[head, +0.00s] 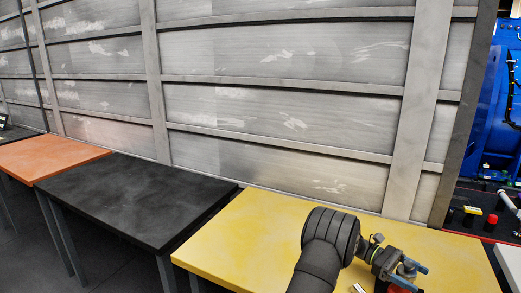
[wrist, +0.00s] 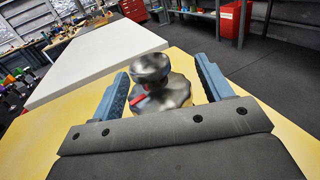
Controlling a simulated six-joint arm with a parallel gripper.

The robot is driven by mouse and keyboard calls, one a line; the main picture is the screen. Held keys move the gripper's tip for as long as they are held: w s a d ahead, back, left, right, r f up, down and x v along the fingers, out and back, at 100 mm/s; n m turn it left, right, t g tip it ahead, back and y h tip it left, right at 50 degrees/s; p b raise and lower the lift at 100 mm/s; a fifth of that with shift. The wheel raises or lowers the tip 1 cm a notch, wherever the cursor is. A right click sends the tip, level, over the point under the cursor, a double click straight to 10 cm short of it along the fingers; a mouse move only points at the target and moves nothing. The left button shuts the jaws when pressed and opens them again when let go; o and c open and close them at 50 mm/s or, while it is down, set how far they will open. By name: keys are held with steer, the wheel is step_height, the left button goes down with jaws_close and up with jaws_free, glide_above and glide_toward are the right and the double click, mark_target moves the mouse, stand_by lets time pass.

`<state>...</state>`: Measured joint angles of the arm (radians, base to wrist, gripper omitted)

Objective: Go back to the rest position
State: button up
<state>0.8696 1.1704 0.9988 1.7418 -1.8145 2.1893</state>
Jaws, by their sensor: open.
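My gripper (head: 419,278) is over the yellow table (head: 245,225) at the lower right of the head view. In the wrist view its two blue fingers are spread apart (wrist: 162,66). Between and beyond them stands a dark grey metal part (wrist: 172,97) with a rounded knob on top and a small red mark on its side. Gaps show between the part and both fingers. In the head view a grey and red piece (head: 406,272) shows by the fingers, partly hidden. The part's underside is hidden by my gripper.
A black table (head: 140,195) and an orange table (head: 50,155) stand to the left. A white table (wrist: 90,60) adjoins the yellow one. A grey panelled wall (head: 285,100) runs behind the tables. A red cabinet (wrist: 232,18) stands far back. The yellow table's left part is clear.

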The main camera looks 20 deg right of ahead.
mark_target(406, 263)
steer(key=shift+m+y, duration=0.4)
steer(key=shift+y, duration=0.2)
steer(key=shift+a+r, duration=0.1)
steer(key=shift+r, duration=0.05)
steer(key=w+r, duration=0.1)
steer(key=w+a+r, duration=0.1)
steer(key=shift+w+a+r, duration=0.1)
steer(key=shift+a+r, duration=0.05)
steer(key=shift+r, duration=0.2)
steer(key=w+a+h, duration=0.1)
steer(key=w+a+n+t, duration=0.1)
steer(key=shift+w+a+r+h, duration=0.1)
steer(key=shift+w+a+h, duration=0.05)
steer(key=shift+w+h, duration=0.2)
steer(key=w+a+f+n+t+h, duration=0.3)
steer(key=w+a+n+t+h, duration=0.15)
steer(key=w+a+h, duration=0.35)
steer(key=s+d+y, duration=0.1)
steer(key=s+d, duration=0.5)
steer(key=s+d+g+y, duration=0.1)
steer(key=s+d, duration=0.5)
steer(key=shift+s+d+f, duration=0.15)
steer(key=shift+s, duration=0.05)
steer(key=c, duration=1)
